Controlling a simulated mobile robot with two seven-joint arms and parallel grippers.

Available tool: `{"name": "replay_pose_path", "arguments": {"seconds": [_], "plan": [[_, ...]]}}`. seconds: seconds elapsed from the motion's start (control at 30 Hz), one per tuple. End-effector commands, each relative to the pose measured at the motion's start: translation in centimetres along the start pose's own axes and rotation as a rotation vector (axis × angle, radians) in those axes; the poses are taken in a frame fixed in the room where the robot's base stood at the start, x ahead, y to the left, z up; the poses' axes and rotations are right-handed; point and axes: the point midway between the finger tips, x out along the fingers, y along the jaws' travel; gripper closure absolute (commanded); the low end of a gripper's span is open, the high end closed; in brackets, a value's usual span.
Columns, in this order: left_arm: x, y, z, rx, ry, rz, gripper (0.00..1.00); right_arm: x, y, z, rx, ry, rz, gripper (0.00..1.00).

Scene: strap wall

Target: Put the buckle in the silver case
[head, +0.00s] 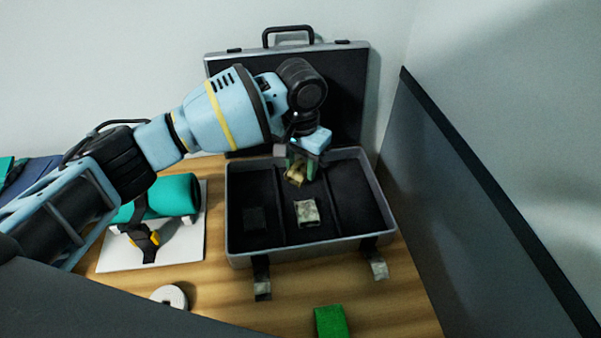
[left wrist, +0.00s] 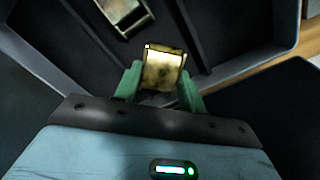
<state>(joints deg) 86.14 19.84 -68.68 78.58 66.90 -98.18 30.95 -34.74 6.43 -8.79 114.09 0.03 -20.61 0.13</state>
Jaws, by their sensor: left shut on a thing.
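The silver case (head: 240,258) stands open on the wooden table, its dark lid upright at the back and its inside split by dividers. My left gripper (head: 301,170) hangs over the back of the middle compartment, its green fingers shut on a brass-coloured buckle (head: 295,175). In the left wrist view the buckle (left wrist: 163,68) sits between the fingertips (left wrist: 162,85). I cannot tell whether it touches the case floor. A silver metal piece (head: 307,212) lies in the middle compartment, nearer the front. It shows in the left wrist view (left wrist: 126,14) too. My right gripper is not in view.
A dark square piece (head: 255,218) lies in the left compartment. Left of the case, a white board (head: 188,240) carries a teal roll (head: 180,194) and a black strap. A white round piece (head: 169,297) and a green block (head: 330,321) lie in front. A grey panel (head: 450,220) stands at right.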

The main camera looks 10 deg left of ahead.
Motion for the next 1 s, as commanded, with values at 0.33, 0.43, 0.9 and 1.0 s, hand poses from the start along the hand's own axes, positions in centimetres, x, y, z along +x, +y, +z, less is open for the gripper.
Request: {"name": "replay_pose_path", "arguments": {"seconds": [0.33, 0.43, 0.9, 1.0], "plan": [[3.1, 0.0, 0.2, 0.001, -0.003, -0.001, 0.84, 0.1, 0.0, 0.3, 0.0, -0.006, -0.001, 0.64], [3.1, 0.0, 0.2, 0.001, -0.003, -0.001, 0.84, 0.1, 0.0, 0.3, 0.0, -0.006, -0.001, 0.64], [3.5, 0.0, 0.2, 0.002, -0.004, -0.001, 0.38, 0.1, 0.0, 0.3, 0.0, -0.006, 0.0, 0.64], [3.4, 0.0, 0.2, 0.002, -0.004, -0.001, 0.38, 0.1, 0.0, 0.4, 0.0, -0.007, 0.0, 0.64]]}}
